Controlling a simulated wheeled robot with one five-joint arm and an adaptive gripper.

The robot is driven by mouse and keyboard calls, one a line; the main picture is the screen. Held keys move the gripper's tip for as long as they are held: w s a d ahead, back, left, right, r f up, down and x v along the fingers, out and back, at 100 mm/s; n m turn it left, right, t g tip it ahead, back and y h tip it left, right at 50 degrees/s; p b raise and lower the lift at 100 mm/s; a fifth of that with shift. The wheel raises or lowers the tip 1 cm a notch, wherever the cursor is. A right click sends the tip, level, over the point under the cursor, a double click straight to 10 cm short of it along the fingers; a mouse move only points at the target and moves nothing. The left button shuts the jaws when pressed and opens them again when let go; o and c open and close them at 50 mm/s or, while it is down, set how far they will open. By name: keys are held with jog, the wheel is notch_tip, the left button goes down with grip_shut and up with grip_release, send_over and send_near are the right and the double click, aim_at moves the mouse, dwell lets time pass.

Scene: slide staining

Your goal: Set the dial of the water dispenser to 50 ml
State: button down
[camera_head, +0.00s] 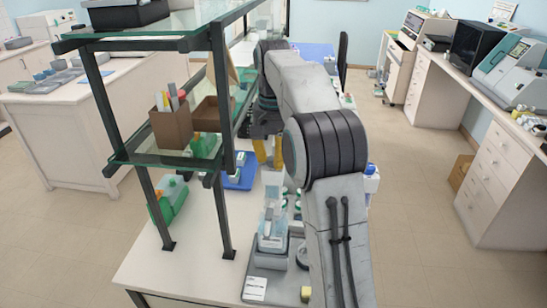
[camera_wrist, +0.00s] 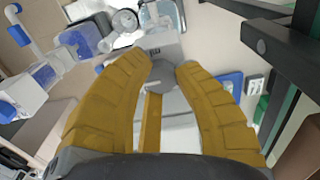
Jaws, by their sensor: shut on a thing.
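In the wrist view, my gripper (camera_wrist: 167,70) has its yellow fingers closed in on a grey knob-like dial (camera_wrist: 162,77). The dial sits at the front of a grey-white unit with a small dark display (camera_wrist: 155,52), which looks like the water dispenser. The fingertips are at both sides of the dial. Its marks and setting are too small to read. In the head view, my yellow fingers (camera_head: 268,152) point down over the bench, right of the shelf. My arm hides much of what lies behind there, and I cannot make out the dial.
A glass shelf with dark posts (camera_head: 226,140) stands close left of my gripper. A clear and white device (camera_head: 272,222) stands on the bench nearer to me.

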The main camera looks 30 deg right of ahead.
aim_at(273, 158)
dwell(0.4)
jog(key=c, duration=0.9)
grip_release()
jog(key=shift+r, duration=0.1)
jog(key=shift+r, duration=3.6)
